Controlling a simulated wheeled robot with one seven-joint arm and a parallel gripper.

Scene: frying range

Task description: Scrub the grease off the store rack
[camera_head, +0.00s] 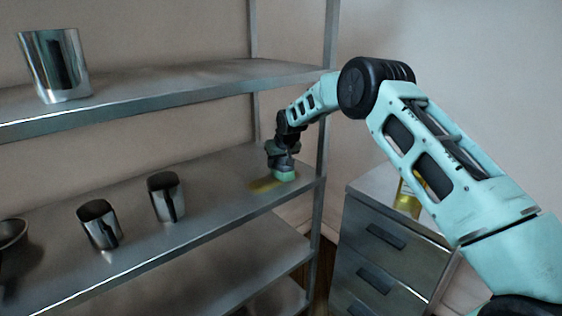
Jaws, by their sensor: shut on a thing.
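The store rack (220,215) is a grey metal shelving unit with several levels. A yellowish-brown grease patch (262,185) lies on its middle shelf, near the right end. My gripper (283,165) reaches down to this shelf from above and is shut on a small green scrubber (284,176). The scrubber is low at the shelf surface, at the right edge of the patch. It looks to be touching the shelf. The fingertips are small and partly hidden by the wrist.
Two metal jugs (167,197) (100,224) and a bowl (12,236) stand left on the middle shelf. A metal pot (54,65) stands on the upper shelf (180,85). A drawer cabinet (392,250) with a yellow bottle (407,200) is at right, partly behind my arm.

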